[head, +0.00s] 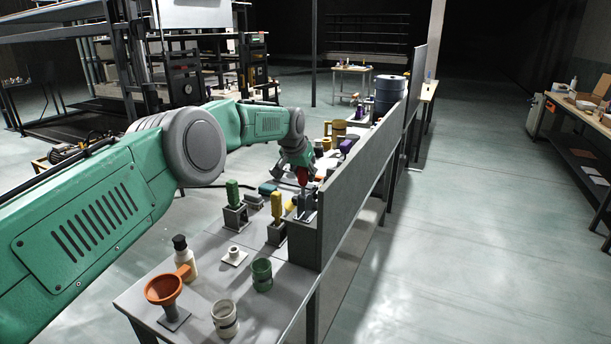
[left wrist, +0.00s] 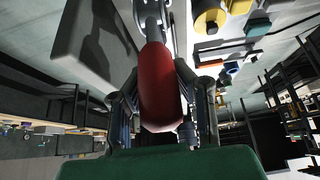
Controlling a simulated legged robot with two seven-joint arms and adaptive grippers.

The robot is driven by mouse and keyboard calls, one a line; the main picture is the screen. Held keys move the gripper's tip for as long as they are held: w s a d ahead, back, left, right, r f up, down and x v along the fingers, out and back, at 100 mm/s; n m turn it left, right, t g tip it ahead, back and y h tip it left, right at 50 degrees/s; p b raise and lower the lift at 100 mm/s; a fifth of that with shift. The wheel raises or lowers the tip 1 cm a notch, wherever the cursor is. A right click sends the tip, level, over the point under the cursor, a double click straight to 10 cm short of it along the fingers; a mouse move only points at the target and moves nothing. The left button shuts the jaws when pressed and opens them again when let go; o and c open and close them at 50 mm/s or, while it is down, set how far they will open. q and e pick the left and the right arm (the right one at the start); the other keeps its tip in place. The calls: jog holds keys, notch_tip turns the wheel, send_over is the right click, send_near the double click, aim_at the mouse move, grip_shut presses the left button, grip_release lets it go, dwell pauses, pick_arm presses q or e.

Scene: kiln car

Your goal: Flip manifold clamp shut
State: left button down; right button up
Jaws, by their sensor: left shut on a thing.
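A clamp with a red handle (head: 303,177) stands on the bench against the upright panel, its grey metal base (head: 307,203) below. My left gripper (head: 302,169) reaches down onto this handle from above. In the left wrist view, the red handle (left wrist: 158,92) lies between the two fingers of my left gripper (left wrist: 165,105), which are shut on it. A grey metal link (left wrist: 152,22) runs on from the handle's far end. The gripper hides part of the clamp in the head view, so its exact angle is hard to tell. My right gripper is not in view.
A green-handled clamp (head: 232,192) and a yellow-handled clamp (head: 277,207) stand close by. An orange funnel (head: 164,288), a bottle (head: 184,256) and cups (head: 224,318) are on the near bench. The grey panel (head: 370,150) bounds the right side. A blue drum (head: 391,92) stands farther back.

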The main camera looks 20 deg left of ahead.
pick_arm(q)
jog(key=shift+f, duration=0.3)
jog(key=c, duration=1.3)
grip_release()
jog(key=shift+o, duration=0.2)
jog(key=shift+w+f, duration=0.1)
jog(key=shift+w, duration=0.25)
jog(key=shift+s+r, duration=0.25)
jog(key=shift+r, duration=0.3)
jog(key=v, duration=1)
jog(key=shift+r, duration=0.25)
jog(key=shift+s+a, duration=0.1)
jog(key=shift+s, duration=0.05)
